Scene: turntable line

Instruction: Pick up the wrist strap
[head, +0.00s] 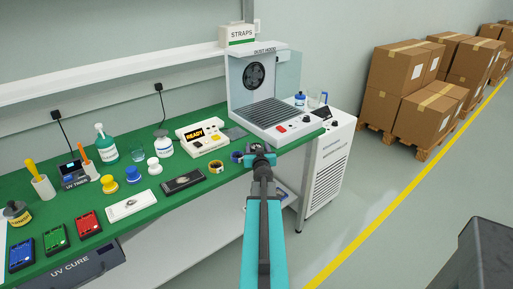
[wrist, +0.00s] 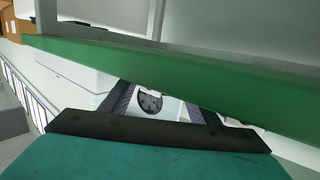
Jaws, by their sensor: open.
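A small blue-teal ringed item (head: 237,157), which looks like the wrist strap, lies on the green bench mat (head: 130,183) near its front edge. It is partly beside my gripper (head: 259,153), just to the left of it in the head view. My gripper is open and close to the mat's front edge. In the wrist view my two fingers (wrist: 158,108) stand apart, with a white surface and a dark round part showing between them. The strap cannot be made out in the wrist view.
A yellow tape roll (head: 216,166) lies left of the strap. A white fan unit (head: 263,84) stands behind my gripper. A white box marked STRAPS (head: 237,34) sits on the shelf. A dark tray (head: 184,181) lies further left. The green bench edge (wrist: 160,75) crosses the wrist view.

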